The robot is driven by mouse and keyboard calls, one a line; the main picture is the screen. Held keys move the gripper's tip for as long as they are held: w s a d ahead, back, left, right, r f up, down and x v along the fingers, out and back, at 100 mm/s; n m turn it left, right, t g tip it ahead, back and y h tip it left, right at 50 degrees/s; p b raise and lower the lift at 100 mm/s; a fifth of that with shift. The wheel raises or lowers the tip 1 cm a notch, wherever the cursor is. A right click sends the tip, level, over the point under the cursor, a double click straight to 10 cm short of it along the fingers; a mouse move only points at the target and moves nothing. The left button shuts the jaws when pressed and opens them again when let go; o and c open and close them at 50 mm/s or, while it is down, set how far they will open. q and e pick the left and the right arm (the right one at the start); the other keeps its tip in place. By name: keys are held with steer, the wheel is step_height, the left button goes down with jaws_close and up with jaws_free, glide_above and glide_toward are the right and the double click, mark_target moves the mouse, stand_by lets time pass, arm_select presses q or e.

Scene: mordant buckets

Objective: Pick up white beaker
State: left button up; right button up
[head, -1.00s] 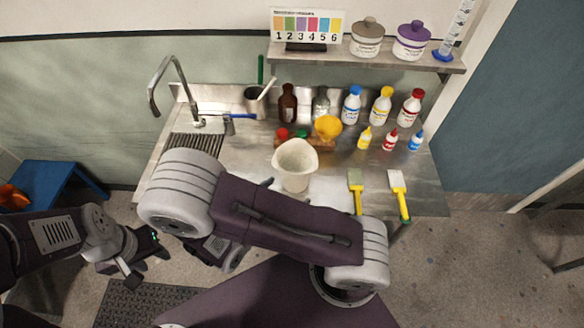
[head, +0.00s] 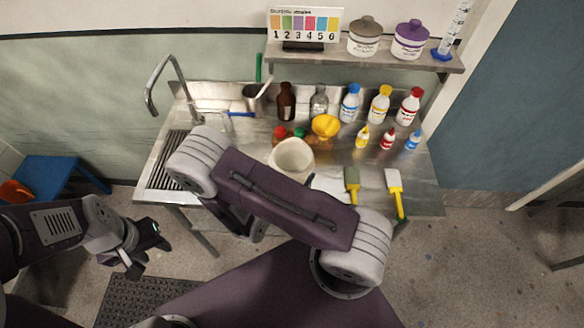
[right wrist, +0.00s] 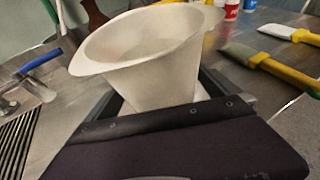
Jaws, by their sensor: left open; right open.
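The white beaker (head: 291,157), a wide-mouthed cup with a flared rim and a spout, stands upright on the metal counter. My right arm's link hides its lower part in the head view. In the right wrist view the beaker (right wrist: 145,60) fills the middle. My right gripper (right wrist: 160,98) is open, with a dark finger on each side of the beaker's lower body; contact cannot be told. The right fingers are hidden in the head view. My left gripper (head: 152,257) is open and empty, low at the left, away from the counter.
Behind the beaker are a yellow funnel (head: 325,126) and several bottles. A sink with a tap (head: 165,85) is at the left. A shelf (head: 390,60) with jars runs above the counter's back right.

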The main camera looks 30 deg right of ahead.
steer(key=shift+w+d+f, duration=0.15)
steer(key=shift+w+d, duration=0.1)
steer(key=shift+d, duration=0.1)
steer(key=shift+s+a, duration=0.1)
steer(key=c, duration=1)
arm_select(q)
steer(key=shift+d, duration=0.1)
arm_select(e)
steer(key=c, duration=0.9)
arm_select(q)
steer(key=shift+r, duration=0.1)
